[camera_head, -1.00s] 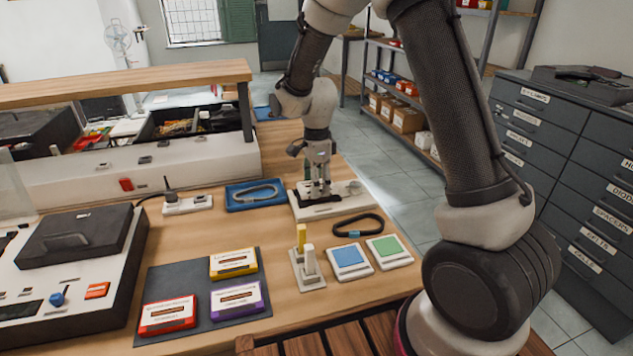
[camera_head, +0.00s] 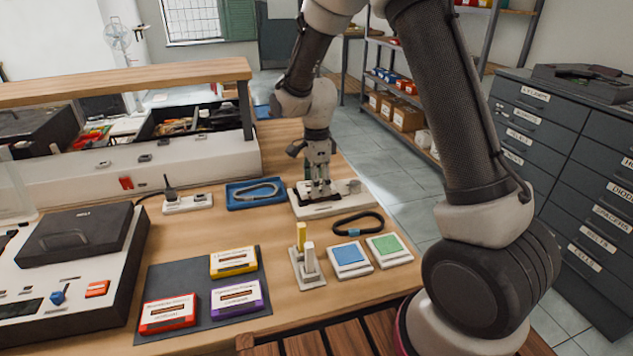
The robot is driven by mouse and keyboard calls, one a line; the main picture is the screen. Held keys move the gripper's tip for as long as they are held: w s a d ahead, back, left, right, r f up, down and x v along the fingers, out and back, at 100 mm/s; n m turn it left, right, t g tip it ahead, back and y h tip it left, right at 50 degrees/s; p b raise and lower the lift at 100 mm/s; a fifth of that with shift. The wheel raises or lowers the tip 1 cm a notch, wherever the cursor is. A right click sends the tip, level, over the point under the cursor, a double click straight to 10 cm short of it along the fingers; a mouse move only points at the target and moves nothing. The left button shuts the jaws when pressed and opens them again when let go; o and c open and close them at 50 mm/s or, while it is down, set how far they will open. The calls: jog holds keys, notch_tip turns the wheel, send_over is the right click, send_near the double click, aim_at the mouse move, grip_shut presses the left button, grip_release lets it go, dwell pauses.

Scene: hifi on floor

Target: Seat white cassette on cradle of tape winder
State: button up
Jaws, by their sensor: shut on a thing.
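My gripper (camera_head: 318,188) points straight down at the tape winder (camera_head: 335,207), a pale flat device near the far right of the bench. The fingers are closed, low over the middle of the winder, at a dark part on its top. The white cassette cannot be made out clearly; the fingers hide what lies between them. I cannot tell whether the held thing touches the cradle.
A dark mat (camera_head: 190,278) holds yellow, purple and red cassettes. A blue tray (camera_head: 254,193) with a loop lies left of the winder. A stand with upright pegs (camera_head: 307,268), blue (camera_head: 350,258) and green (camera_head: 389,248) pads, and a black loop (camera_head: 358,224) are in front.

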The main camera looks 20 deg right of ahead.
jog(key=shift+f, duration=0.55)
dwell(0.4)
jog(key=o, duration=1.1)
notch_tip(320, 180, up, 18)
dwell(0.7)
dwell(0.6)
